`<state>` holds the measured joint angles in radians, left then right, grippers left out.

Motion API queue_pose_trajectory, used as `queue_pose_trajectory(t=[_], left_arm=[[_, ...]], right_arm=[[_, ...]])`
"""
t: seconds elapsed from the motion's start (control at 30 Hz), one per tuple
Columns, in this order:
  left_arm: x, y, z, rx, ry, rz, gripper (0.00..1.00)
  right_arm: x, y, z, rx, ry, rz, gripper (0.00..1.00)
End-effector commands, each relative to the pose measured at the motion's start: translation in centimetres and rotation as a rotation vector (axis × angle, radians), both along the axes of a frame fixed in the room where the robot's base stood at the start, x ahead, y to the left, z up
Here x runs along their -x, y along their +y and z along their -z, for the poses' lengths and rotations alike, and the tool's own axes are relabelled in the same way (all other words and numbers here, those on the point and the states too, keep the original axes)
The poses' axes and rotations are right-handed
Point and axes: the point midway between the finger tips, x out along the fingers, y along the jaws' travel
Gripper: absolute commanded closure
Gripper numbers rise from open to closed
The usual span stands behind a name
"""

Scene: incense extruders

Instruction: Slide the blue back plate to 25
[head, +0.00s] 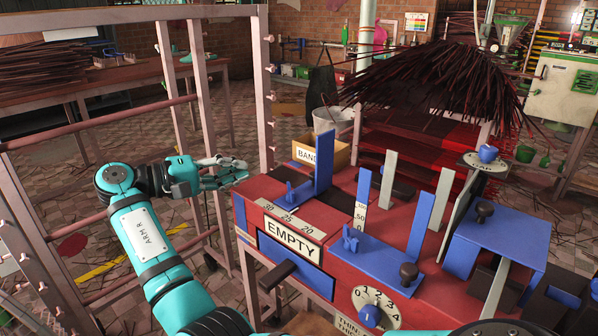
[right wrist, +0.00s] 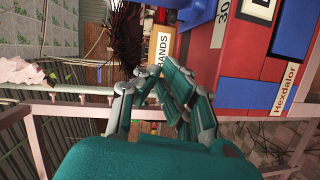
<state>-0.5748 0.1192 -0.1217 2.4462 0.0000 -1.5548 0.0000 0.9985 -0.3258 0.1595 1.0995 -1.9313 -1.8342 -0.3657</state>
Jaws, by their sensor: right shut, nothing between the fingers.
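The blue back plate (head: 324,150) stands upright at the far left of the red machine (head: 240,212), with a low blue foot and knob (head: 292,194) beside it. In front of the foot is a white scale (head: 285,219) marked 30, 25 and 20. I cannot tell exactly which mark the plate lines up with. My right gripper (head: 238,171) is shut and empty, left of the machine's back left corner and apart from the plate. The right wrist view shows its closed fingers (right wrist: 163,78), with the scale's 30 mark (right wrist: 223,10) at upper right. My left gripper is not in view.
A box labelled BANDS (head: 336,155) sits behind the machine. A pink metal frame (head: 264,90) rises close to my right gripper. Other upright plates (head: 420,222) and a dial (head: 374,310) are on the machine's right part. An EMPTY label (head: 290,236) is on its front.

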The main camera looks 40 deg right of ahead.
Motion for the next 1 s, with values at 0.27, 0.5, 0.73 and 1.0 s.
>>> queue_pose_trajectory(t=[0.27,0.5,0.73,1.0], left_arm=[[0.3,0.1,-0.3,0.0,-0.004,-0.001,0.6],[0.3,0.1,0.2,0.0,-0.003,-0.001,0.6],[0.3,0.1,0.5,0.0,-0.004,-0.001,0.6],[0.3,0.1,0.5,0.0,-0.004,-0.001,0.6]], right_arm=[[1.3,-5.2,0.9,0.0,0.001,0.006,1.0],[2.7,-9.4,1.6,-0.001,0.0,0.002,1.0],[5.0,-10.8,1.9,-0.001,0.002,0.001,1.0],[5.4,-11.0,1.9,0.0,0.003,-0.001,1.0]])
